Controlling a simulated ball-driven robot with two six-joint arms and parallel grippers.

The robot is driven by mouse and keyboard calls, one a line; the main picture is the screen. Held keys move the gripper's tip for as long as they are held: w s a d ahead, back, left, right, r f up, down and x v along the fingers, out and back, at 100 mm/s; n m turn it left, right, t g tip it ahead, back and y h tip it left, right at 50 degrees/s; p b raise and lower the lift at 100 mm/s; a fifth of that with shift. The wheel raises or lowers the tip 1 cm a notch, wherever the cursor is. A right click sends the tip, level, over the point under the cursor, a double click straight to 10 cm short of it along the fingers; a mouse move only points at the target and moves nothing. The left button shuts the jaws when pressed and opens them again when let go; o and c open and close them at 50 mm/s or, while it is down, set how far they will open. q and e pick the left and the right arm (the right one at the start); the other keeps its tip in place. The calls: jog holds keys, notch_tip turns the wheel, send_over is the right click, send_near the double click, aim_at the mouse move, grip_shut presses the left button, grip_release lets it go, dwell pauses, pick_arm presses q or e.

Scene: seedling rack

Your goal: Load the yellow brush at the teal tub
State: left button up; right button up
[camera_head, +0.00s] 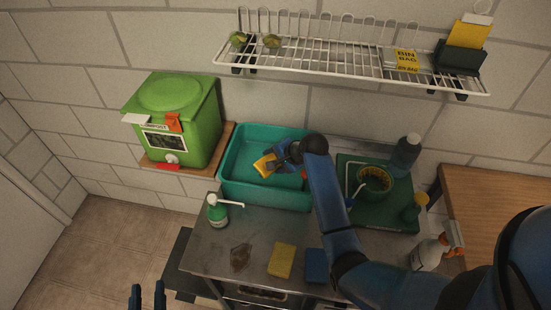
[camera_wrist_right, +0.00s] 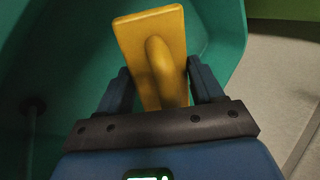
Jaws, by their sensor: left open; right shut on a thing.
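The teal tub (camera_head: 235,160) stands at the back of the metal counter, and its wall fills much of the right wrist view (camera_wrist_right: 226,40). The yellow brush (camera_head: 265,165) is inside the tub's outline in the head view. My right gripper (camera_head: 279,161) is shut on it. In the right wrist view the brush (camera_wrist_right: 150,35) shows a flat yellow block with a rounded grip between the two fingers (camera_wrist_right: 158,85). Its far side is hidden, and I cannot tell whether it touches the tub floor. My left gripper (camera_head: 147,297) is open and empty at the bottom edge, in front of the counter.
A green compost bin (camera_head: 187,112) stands left of the tub. A soap pump bottle (camera_head: 217,211), a yellow sponge (camera_head: 282,261) and a blue sponge (camera_head: 316,265) are on the counter. A green tray (camera_head: 385,215) with a pot and bottles is right. A wire rack (camera_head: 330,62) hangs above.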

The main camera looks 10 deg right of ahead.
jog(key=shift+r, duration=0.1)
dwell(0.5)
notch_tip(320, 180, up, 10)
jog(key=p, duration=1)
dwell(2.1)
jog(key=shift+r+p, duration=0.8)
jog(key=shift+r, duration=1.05)
